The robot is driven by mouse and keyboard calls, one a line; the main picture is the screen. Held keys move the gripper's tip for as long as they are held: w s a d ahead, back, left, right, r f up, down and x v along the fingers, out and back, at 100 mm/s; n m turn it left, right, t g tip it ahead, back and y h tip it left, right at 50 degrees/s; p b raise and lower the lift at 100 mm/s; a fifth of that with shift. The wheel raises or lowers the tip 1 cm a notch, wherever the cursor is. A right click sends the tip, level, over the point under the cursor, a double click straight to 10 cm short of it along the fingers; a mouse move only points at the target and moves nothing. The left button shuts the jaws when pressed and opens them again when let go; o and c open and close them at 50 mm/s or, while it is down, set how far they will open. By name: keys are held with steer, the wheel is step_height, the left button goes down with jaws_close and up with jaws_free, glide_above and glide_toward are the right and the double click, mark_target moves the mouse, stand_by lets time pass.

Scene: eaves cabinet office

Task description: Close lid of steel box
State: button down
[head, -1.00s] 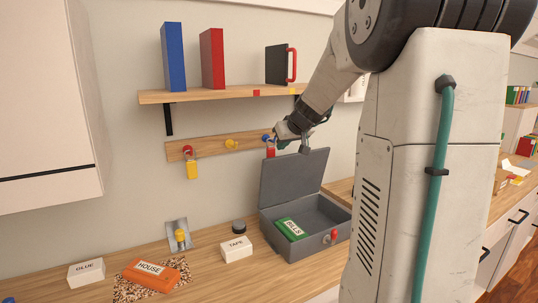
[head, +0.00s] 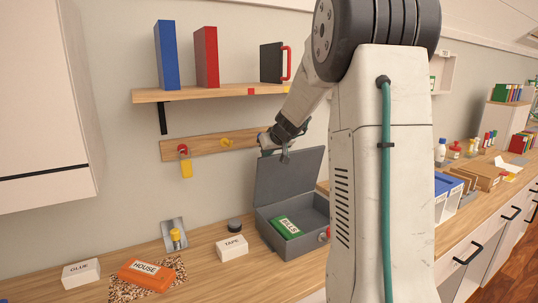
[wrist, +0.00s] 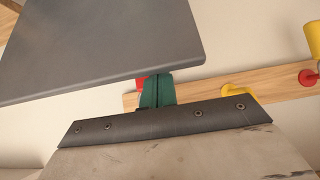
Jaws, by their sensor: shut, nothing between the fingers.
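The grey steel box (head: 283,243) stands on the wooden counter with its lid (head: 290,178) raised, leaning slightly back. A green BILLS bundle (head: 286,227) lies inside. A red piece (head: 325,236) is on the box front. My gripper (head: 284,157) is shut and empty at the lid's top edge, its tip overlapping the lid in the head view. In the wrist view the lid (wrist: 105,45) fills the upper left, and the green fingers (wrist: 157,92) are close beside its lower right corner. I cannot tell whether they touch it.
A peg rail (head: 212,145) with a yellow padlock (head: 187,169) is on the wall behind, under a shelf (head: 205,94). A TAPE box (head: 232,248), HOUSE bundle (head: 146,273) and GLUE box (head: 81,273) lie left of the box. My arm column hides its right side.

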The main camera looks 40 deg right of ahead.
steer(key=s+a+f, duration=0.1)
steer(key=s, duration=0.5)
steer(key=s+a+f, duration=0.1)
steer(key=s+f, duration=0.1)
steer(key=s, duration=0.3)
steer(key=shift+s+a+f, duration=0.25)
steer(key=shift+s+a, duration=0.1)
steer(key=shift+a, duration=0.05)
stand_by(0.5)
steer(key=shift+r, duration=0.15)
step_height(320, 180, up, 6)
steer(key=s, duration=0.3)
steer(key=shift+a, duration=0.35)
stand_by(0.5)
